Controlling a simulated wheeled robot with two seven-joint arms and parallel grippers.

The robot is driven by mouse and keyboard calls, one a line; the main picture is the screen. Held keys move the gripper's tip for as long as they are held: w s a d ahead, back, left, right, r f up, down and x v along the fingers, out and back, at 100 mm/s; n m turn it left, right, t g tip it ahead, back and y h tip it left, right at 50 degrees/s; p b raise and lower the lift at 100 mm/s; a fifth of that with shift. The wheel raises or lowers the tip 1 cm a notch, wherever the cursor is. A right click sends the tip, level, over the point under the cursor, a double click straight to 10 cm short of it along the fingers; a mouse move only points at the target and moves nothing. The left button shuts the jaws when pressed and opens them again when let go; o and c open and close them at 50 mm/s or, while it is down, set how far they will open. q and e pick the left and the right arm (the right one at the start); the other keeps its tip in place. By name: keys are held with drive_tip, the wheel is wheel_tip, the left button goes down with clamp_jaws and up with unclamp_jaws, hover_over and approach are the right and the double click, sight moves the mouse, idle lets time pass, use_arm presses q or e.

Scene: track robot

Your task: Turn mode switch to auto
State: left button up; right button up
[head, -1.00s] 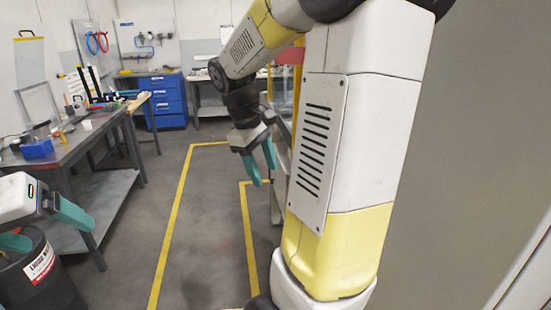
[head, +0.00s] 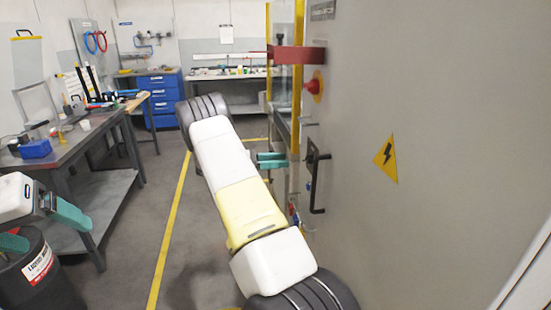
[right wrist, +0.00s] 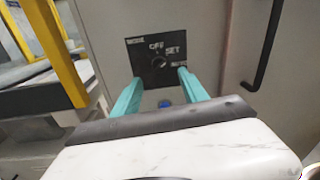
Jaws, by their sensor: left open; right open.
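The mode switch (right wrist: 158,62) is a small round knob on a black plate (right wrist: 136,52) marked MODE, OFF and SET, with a third label at the lower right partly hidden by a finger. I cannot tell clearly which mark the knob points to. My right gripper (right wrist: 158,84) is open in the right wrist view, its teal fingers on either side of and below the knob, holding nothing. In the head view my right gripper (head: 270,160) is left of the cabinet face, partly hidden by my arm. My left gripper (head: 50,230) is open and empty at the left edge.
The grey cabinet (head: 440,130) fills the right side, with a black handle (head: 320,185), red button (head: 315,86) and yellow warning sign (head: 386,159). A blue button (right wrist: 165,104) sits below the plate. A yellow post (right wrist: 57,50) stands left. A workbench (head: 75,150) is at left.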

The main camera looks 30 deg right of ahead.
sight(308, 159)
drive_tip(key=x, duration=0.7)
drive_tip(key=shift+d, duration=0.4)
clamp_jaws()
drive_tip(key=shift+m, duration=0.4)
idle(0.4)
drive_tip(key=m, duration=0.8)
drive_tip(key=shift+a+t, duration=0.1)
drive_tip(key=shift+t, duration=0.2)
drive_tip(key=shift+m, duration=0.4)
